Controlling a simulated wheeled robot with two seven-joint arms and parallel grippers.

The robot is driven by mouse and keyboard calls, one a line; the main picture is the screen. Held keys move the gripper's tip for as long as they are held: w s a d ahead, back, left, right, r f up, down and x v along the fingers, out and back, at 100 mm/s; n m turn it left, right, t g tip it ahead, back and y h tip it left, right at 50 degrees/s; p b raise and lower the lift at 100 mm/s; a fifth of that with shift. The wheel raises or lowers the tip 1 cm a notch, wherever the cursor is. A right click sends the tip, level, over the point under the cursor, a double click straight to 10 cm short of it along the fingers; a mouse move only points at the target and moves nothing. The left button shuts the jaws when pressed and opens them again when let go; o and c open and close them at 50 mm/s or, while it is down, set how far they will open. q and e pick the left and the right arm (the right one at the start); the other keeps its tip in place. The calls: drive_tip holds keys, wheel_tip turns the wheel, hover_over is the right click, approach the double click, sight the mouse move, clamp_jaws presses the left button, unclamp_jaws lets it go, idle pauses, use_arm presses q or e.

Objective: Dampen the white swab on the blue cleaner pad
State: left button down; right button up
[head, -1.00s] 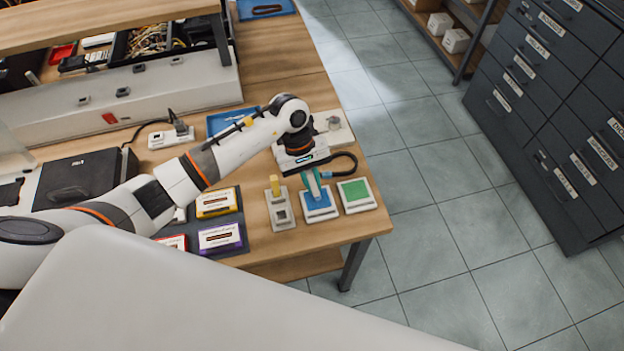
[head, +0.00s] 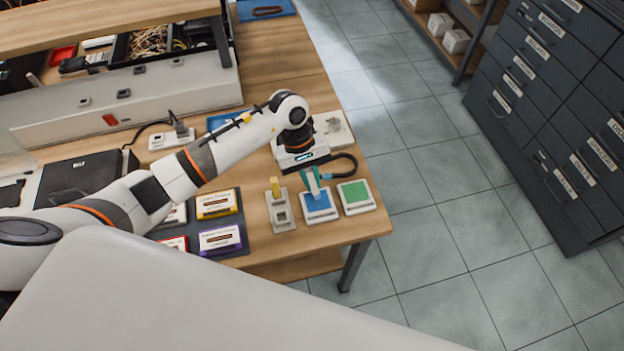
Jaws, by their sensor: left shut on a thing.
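My left gripper (head: 313,181) reaches down over the blue cleaner pad (head: 318,203), which sits in a white square tray near the table's front right corner. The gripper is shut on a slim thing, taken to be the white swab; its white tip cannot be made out. Teal upright parts show at the fingers, just above or on the pad, and I cannot tell whether anything touches it. My right gripper is not in view.
A green pad (head: 356,195) lies right of the blue one. Left of it stands a grey holder (head: 281,213) with an upright yellow piece (head: 275,187). Labelled boxes (head: 220,238) lie further left on a dark mat. The table's edge is close on the right.

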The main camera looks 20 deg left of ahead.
sight(312, 173)
use_arm(q)
drive_tip(key=shift+r+p, duration=0.8)
drive_tip(key=shift+r, duration=1.95)
